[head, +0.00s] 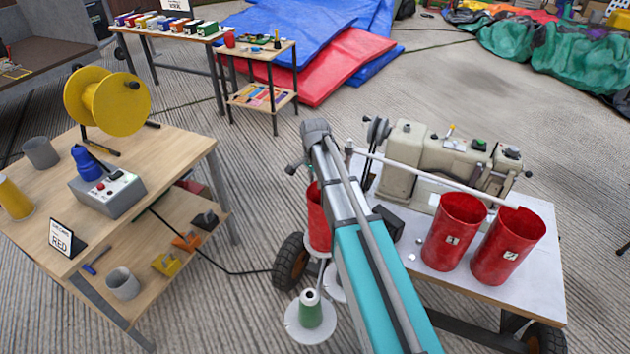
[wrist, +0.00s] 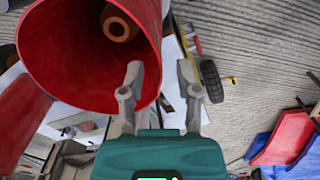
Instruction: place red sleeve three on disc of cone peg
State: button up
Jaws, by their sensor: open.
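A red sleeve (head: 317,222) stands upright at the left edge of the sewing table, partly hidden behind my arm; its number is not visible. A white disc (head: 313,258) shows just under it. In the wrist view the sleeve (wrist: 75,50) is seen from above, around a brown cone (wrist: 118,24). My gripper (wrist: 160,72) is open, with one finger inside the sleeve's mouth and the other outside its wall. I cannot tell whether the fingers touch it. In the head view the gripper's fingers are hidden.
Two more red sleeves, one (head: 453,232) and another (head: 508,246), stand on the white sewing table (head: 548,290) by the sewing machine (head: 430,160). A green cone (head: 310,309) on a white disc is below my arm. A wooden workbench (head: 165,165) stands left.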

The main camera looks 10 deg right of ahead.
notch_tip(320, 180, up, 8)
jog(key=p, duration=0.7)
jog(key=shift+p, duration=0.3)
dwell(0.5)
jog(key=s+d+n, duration=0.2)
jog(key=s+n, duration=0.9)
jog(key=s, duration=1)
jog(key=shift+n, duration=0.3)
